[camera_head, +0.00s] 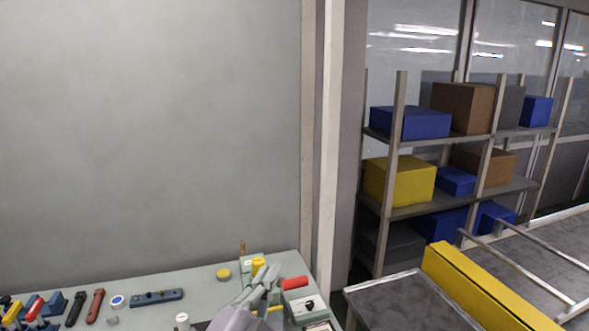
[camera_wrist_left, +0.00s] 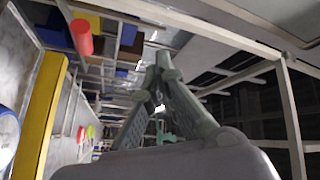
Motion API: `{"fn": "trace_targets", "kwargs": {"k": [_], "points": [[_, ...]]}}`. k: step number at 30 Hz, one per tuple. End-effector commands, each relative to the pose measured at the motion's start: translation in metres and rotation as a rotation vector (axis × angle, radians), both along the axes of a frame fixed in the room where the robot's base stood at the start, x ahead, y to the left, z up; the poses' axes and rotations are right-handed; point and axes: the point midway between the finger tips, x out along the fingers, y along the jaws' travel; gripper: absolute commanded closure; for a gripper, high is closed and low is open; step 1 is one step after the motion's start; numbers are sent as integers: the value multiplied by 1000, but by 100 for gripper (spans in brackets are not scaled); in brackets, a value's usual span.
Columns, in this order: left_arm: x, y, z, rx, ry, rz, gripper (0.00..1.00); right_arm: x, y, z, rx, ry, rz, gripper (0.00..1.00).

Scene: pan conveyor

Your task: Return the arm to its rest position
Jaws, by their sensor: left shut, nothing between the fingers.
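My left gripper (camera_head: 267,273) shows at the bottom of the head view, above the right part of the workbench. Its grey-green fingers point up and away from me. In the left wrist view my left gripper (camera_wrist_left: 159,68) has its fingertips drawn together, with nothing held between them. The lower part of the arm is cut off by the bottom edge of the head view. My right gripper is in neither view.
The workbench (camera_head: 215,295) holds several tools on its left and small boxes by my gripper. A red cylinder (camera_head: 294,283) is close to the fingers. A grey wall stands behind. At right are a shelf rack (camera_head: 398,130) with boxes and a yellow beam (camera_head: 480,285).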

Motion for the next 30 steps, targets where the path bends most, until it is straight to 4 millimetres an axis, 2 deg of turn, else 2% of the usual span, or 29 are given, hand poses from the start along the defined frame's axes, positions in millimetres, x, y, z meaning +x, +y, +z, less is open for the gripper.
{"fn": "trace_targets", "kwargs": {"k": [1,4,6,9,12,15,18,24,30], "points": [[-4,18,-35,-61,139,40,100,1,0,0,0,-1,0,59],[-21,52,-103,-181,406,128,100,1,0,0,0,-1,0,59],[-43,74,-147,-258,584,197,100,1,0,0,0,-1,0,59],[-83,100,-204,-358,818,304,100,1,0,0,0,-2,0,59],[-126,119,-245,-435,1008,404,100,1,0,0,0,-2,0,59],[-165,134,-272,-491,1155,495,100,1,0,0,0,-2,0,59],[-202,144,-292,-533,1277,576,100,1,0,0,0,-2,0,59],[-271,161,-317,-596,1484,732,100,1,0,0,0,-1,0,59],[-256,158,-372,-586,1501,736,100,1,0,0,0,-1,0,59]]}}
